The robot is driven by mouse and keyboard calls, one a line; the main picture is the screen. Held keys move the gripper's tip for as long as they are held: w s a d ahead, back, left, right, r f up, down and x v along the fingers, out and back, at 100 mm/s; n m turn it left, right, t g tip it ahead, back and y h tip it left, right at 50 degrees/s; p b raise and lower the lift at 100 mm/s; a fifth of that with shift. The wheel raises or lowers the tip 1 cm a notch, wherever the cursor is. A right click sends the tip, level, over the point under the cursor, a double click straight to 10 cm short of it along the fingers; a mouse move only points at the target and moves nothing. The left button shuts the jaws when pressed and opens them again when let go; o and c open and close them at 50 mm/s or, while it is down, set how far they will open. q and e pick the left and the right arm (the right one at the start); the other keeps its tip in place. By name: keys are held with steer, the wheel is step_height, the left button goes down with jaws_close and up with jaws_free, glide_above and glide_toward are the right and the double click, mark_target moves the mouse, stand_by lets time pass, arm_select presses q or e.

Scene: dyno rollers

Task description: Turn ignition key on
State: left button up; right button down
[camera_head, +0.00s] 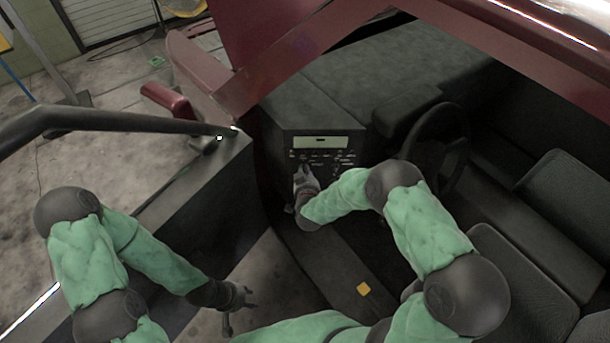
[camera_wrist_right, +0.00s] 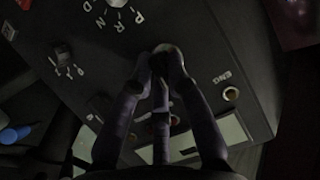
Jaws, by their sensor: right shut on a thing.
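My right gripper (camera_head: 304,177) is at the dark control panel (camera_head: 334,173) in the head view. In the right wrist view its fingers (camera_wrist_right: 164,60) come together on a small rounded thing (camera_wrist_right: 168,49) at the panel face. The fingers hide most of it, and I cannot tell for sure whether it is the ignition key. A small dark knob (camera_wrist_right: 63,54) with marks below it is on the same panel, apart from the fingers. My left gripper (camera_head: 239,308) is open and empty, low in the head view, away from the panel.
A pale display (camera_head: 322,142) is above the panel's controls. A button (camera_wrist_right: 231,94) marked ENG is beside the right fingers. A steering wheel (camera_head: 436,148) and seats (camera_head: 545,205) are to the right. The open door (camera_head: 190,205) stands between the arms.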

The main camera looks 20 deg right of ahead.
steer(key=shift+s+d+f+m+t+y+b, duration=0.15)
steer(key=shift+m+t+y+b, duration=0.4)
steer(key=shift+m+b, duration=1.25)
steer(key=shift+w+f+m+t+y+b, duration=0.15)
steer(key=shift+m+y+b, duration=0.8)
steer(key=shift+b, duration=1.65)
steer(key=shift+s, duration=0.1)
steer(key=c, duration=1.2)
jaws_free()
steer(key=shift+r, duration=0.1)
steer(key=v, duration=1.2)
